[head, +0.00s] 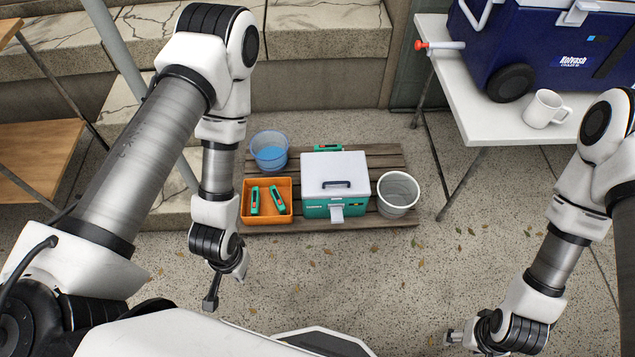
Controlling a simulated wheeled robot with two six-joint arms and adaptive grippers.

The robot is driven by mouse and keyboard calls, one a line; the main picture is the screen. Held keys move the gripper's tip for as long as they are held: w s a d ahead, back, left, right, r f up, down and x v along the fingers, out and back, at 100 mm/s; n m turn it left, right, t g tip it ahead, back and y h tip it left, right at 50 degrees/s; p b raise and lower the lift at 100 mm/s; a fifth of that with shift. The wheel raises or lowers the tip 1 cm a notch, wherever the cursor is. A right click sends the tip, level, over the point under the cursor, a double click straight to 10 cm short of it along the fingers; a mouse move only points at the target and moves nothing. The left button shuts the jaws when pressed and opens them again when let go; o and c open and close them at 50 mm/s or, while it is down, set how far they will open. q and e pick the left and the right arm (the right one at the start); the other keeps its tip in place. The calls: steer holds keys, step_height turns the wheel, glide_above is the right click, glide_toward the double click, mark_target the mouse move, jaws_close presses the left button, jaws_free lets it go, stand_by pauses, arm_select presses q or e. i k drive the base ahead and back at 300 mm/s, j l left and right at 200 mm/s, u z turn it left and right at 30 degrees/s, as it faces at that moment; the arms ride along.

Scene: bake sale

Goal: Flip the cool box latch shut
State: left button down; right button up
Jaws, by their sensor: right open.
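A small teal cool box (315,211) with a white lid (333,168) and dark handle stands on a low wooden slatted platform. Its lid looks down. A pale latch flap (337,213) shows at the middle of its front and seems to stick out; its exact angle is hard to tell. My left gripper (211,302) is over the paving, left of and nearer than the box, apart from it; its jaws show edge-on. My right gripper (452,338) is open and empty low over the paving at the lower right, well away from the box.
On the platform (385,150), an orange tray (267,213) with green tools and a blue-filled tub (269,150) stand left of the box, a grey bucket (398,193) right. A white table (450,85) holds a large blue wheeled cooler (530,50) and a mug (543,108).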

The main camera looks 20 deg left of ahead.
mark_target(336, 216)
steer(key=k+j+z, duration=0.1)
steer(key=j, duration=0.35)
steer(key=k+j, duration=0.15)
steer(key=j, duration=0.25)
steer(key=k+j+z, duration=0.15)
steer(key=j, duration=0.25)
steer(key=k+j, duration=0.15)
steer(key=j, duration=0.25)
steer(key=j+z, duration=0.25)
steer(key=j, duration=0.4)
steer(key=j+z, duration=0.3)
steer(key=j, duration=0.4)
steer(key=i+u, duration=0.2)
steer(key=u, duration=0.15)
steer(key=i+l+u, duration=0.15)
steer(key=u, duration=0.2)
